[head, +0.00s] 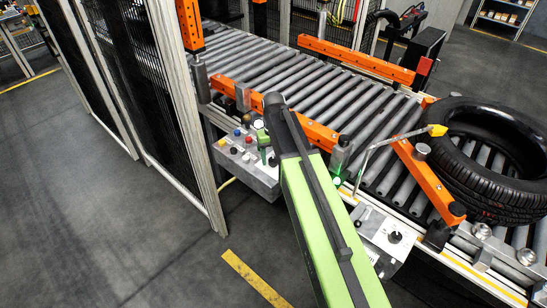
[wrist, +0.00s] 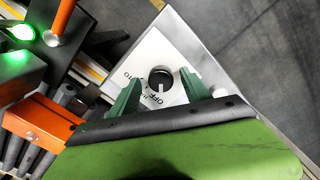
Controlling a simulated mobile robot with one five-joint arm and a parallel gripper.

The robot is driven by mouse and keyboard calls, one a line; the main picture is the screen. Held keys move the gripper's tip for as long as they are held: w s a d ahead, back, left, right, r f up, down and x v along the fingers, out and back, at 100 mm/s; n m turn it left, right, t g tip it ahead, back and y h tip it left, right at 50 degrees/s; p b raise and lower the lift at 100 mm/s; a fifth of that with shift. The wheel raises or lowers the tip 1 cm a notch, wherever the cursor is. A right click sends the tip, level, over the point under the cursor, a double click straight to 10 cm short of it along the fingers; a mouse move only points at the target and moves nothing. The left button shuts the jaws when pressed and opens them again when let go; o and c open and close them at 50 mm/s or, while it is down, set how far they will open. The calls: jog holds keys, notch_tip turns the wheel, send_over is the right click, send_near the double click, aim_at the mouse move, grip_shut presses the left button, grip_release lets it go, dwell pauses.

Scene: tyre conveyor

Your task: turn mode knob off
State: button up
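The mode knob (wrist: 161,78) is a round black knob with a white pointer mark, on a pale plate in the wrist view. The pointer mark faces the bottom of that picture. The lettering beside it includes "OFF", but its exact setting cannot be told. My gripper (wrist: 160,90) is open, its two green fingers standing on either side of the knob with visible gaps. Whether the fingertips reach down to the knob's height is unclear. In the head view my gripper (head: 263,138) hangs over the right part of the grey control box (head: 262,183), partly hiding the knob.
A roller conveyor (head: 300,80) with orange rails runs behind the box. A black tyre (head: 495,160) lies on it at right. A second control box (head: 385,228) stands at lower right. A fence (head: 185,110) rises at left. Floor in front is clear.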

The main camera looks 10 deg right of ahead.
notch_tip(320, 180, up, 17)
jog(key=p, duration=1.7)
jog(key=shift+r, duration=0.2)
jog(key=b, duration=1.1)
send_near(273, 159)
jog(key=s+f, duration=0.3)
jog(key=s, duration=0.2)
jog(key=s+f+b, duration=0.2)
jog(key=s+b, duration=0.1)
jog(key=s, duration=0.6)
jog(key=shift+d+f+m, duration=0.2)
jog(key=shift+f+m, duration=0.1)
jog(key=shift+f, duration=0.05)
